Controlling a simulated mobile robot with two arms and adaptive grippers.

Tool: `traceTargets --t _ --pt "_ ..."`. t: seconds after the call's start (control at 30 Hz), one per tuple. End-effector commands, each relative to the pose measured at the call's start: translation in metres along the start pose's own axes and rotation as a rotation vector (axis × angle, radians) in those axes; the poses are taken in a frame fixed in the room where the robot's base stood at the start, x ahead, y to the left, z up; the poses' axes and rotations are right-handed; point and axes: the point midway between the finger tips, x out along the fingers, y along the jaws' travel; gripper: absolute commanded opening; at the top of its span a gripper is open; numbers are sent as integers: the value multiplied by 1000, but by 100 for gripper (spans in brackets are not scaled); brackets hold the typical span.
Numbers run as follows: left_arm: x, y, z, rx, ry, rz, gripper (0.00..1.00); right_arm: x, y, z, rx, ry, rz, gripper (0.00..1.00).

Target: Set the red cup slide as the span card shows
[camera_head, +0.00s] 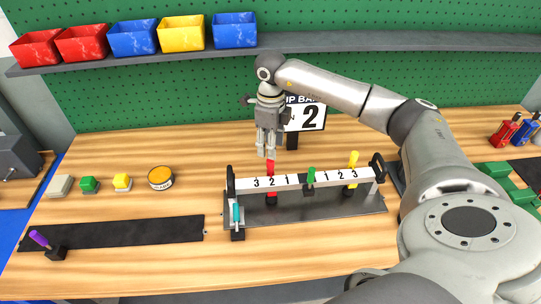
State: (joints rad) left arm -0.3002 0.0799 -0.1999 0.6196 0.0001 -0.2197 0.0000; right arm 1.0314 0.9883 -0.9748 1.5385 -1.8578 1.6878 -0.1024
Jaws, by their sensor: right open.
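The red cup slide (270,171) stands on the white numbered bar (330,179) of the gauge, in line with the left 2. Its lower part shows below the bar. A green slide (310,178) stands near the bar's middle and a yellow slide (352,162) near the right 3. My left gripper is not in view.
A teal handle (236,215) stands at the gauge's left end. Bins (182,34) stand on the shelf above. My right arm spans the right side.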

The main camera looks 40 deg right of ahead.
Motion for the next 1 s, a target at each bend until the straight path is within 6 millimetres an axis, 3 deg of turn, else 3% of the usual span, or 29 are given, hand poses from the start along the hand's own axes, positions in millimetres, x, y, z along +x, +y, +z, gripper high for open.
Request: traceTargets --t 0.1,0.3,1.0 --pt "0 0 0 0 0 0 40 -21 0 0 1 -2 -1 43" --pt "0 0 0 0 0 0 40 -38 0 0 1 0 0 43" --pt "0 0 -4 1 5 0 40 -39 0 -1 1 1 0 43"
